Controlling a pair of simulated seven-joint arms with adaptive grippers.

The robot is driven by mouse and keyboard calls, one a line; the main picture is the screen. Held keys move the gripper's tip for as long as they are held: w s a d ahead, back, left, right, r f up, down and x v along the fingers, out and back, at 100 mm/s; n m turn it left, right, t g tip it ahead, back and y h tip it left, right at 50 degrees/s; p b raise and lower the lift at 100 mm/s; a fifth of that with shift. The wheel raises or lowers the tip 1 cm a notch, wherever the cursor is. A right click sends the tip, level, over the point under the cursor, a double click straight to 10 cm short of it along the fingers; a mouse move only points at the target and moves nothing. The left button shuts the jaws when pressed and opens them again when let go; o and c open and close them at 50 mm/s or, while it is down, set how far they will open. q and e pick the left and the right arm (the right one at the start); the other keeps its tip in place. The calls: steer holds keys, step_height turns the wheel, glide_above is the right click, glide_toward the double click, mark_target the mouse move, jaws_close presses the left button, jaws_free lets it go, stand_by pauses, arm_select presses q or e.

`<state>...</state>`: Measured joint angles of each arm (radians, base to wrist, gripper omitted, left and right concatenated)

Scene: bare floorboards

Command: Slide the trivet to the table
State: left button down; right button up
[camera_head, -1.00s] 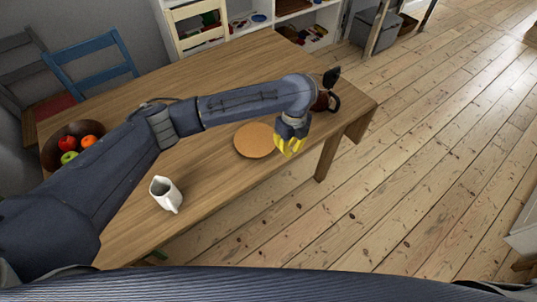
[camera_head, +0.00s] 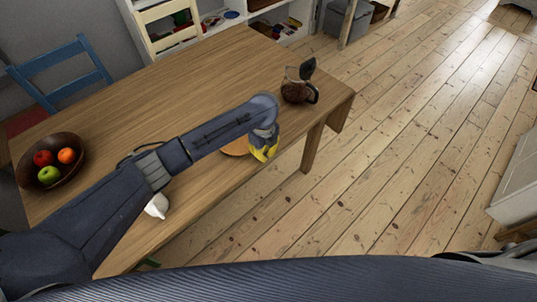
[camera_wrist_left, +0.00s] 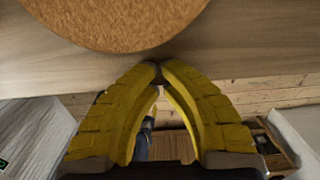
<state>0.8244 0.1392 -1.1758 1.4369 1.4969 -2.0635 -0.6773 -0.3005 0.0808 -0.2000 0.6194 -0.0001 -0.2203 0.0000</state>
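The trivet is a round, orange-brown cork disc lying on the wooden table (camera_head: 165,85) near its front edge. In the head view my left arm covers most of it, and only part of the trivet (camera_head: 235,148) shows beside the hand. In the left wrist view the trivet (camera_wrist_left: 125,22) fills the top, flat on the tabletop. My left gripper (camera_head: 264,158) is at the table's front edge, just beside the trivet. In the left wrist view its yellow fingertips (camera_wrist_left: 159,72) meet, with nothing between them, a little apart from the trivet's rim. My right gripper is not in view.
A white jug (camera_head: 157,206) stands on the table, partly behind my arm. A fruit bowl (camera_head: 72,170) is at the left and a coffee pot (camera_head: 297,90) at the right end. A blue chair (camera_head: 62,75) stands behind. The table's back middle is clear.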

arm_select(q)
steer(key=shift+w+a, duration=0.4)
steer(key=shift+w, duration=0.15)
steer(key=shift+w+a, duration=0.1)
